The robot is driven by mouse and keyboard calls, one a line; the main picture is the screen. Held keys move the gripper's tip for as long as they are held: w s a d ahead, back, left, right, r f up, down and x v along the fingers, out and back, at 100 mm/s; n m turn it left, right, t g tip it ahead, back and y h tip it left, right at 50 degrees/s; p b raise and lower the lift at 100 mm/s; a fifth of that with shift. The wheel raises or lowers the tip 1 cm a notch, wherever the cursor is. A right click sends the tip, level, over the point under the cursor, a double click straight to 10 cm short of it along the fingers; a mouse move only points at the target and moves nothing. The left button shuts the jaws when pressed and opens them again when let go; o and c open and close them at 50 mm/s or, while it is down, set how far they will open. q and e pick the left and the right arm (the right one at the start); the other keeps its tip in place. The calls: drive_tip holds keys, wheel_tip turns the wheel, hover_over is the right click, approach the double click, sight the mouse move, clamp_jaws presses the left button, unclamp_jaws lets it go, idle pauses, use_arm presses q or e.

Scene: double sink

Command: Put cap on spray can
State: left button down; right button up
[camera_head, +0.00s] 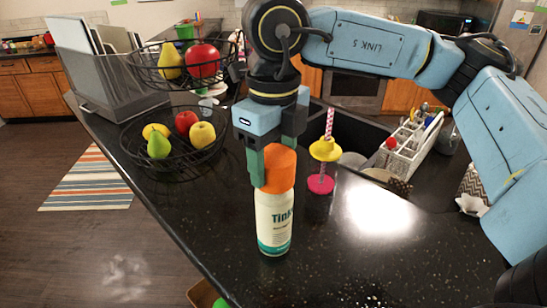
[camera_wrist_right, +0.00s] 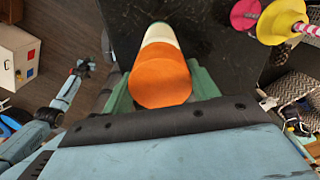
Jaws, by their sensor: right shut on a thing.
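The spray can (camera_head: 274,224), white with a teal base band and lettering, stands upright on the dark counter. The orange cap (camera_head: 279,170) is at the can's top, in line with it; I cannot tell whether it is fully seated. My right gripper (camera_head: 270,162) points down from above and is shut on the orange cap, with a green finger on either side. In the right wrist view the cap (camera_wrist_right: 160,80) sits between the fingers, with the white can (camera_wrist_right: 160,36) beyond it. My left gripper (camera_wrist_right: 82,68) shows small at the left there; its jaw state is unclear.
A two-tier wire fruit basket (camera_head: 178,155) stands left of the can, with a grey file holder (camera_head: 105,75) behind. A pink-and-yellow stand (camera_head: 323,160) is close on the right, before the sink and a white caddy (camera_head: 410,145). The front counter is clear.

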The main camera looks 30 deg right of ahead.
drive_tip(key=shift+f+b, duration=0.1)
drive_tip(key=shift+b, duration=0.25)
idle(0.6)
idle(0.3)
drive_tip(key=o, duration=1.4)
drive_tip(key=shift+c, duration=0.2)
drive_tip(key=shift+r+p, duration=2.05)
drive_tip(key=shift+r, duration=1.55)
clamp_jaws()
